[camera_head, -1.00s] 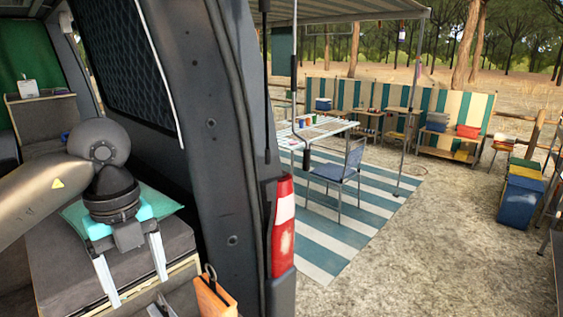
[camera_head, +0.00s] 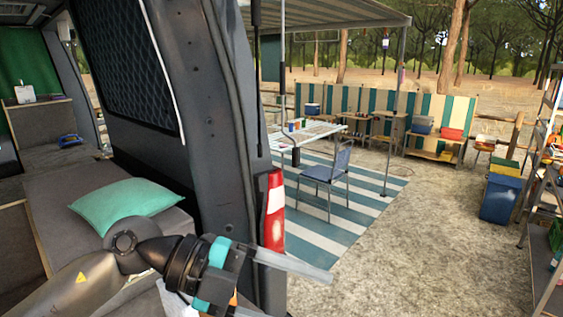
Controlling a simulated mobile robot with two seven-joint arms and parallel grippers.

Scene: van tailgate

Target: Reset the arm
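My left arm comes in from the lower left, and my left gripper (camera_head: 300,267) points to the right, in front of the van's rear pillar and tail light. My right gripper is not in view. A teal cushion (camera_head: 127,197) lies on the grey bench (camera_head: 60,190) inside the van, behind my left arm and apart from the gripper.
The van's rear pillar (camera_head: 205,120) and red-white tail light (camera_head: 275,212) stand close to the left gripper. Beyond are a folding table (camera_head: 310,133), a blue chair (camera_head: 328,172), a striped mat (camera_head: 350,215) and a blue bin (camera_head: 503,195). Bare ground lies at centre right.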

